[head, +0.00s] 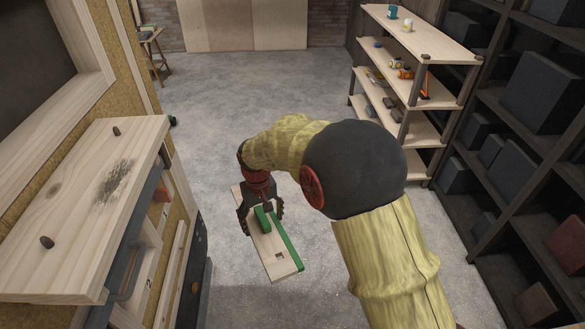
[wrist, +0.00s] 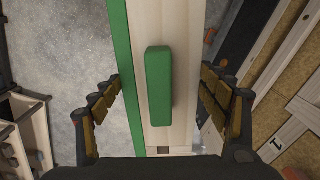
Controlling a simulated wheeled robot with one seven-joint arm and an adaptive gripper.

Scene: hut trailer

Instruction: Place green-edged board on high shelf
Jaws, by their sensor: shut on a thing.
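The green-edged board (head: 268,250) is a pale wooden plank with a green strip along one long edge and a raised green block (head: 262,219) on its face. My gripper (head: 261,213) is shut on the board and holds it in the air above the concrete floor. In the wrist view the fingers (wrist: 160,100) lie on both sides of the board (wrist: 182,40), with the green block (wrist: 158,85) between them. The finger contact is partly hidden. A wooden shelf rack stands at the upper right; its top shelf (head: 435,42) is the highest of its several boards.
A teal cup (head: 392,11) and a pale cup (head: 407,26) stand at the back of the top shelf, whose front is bare. Small tools lie on the lower shelves. A dark rack (head: 490,180) lines the right, a wooden counter (head: 75,215) the left. Floor between is clear.

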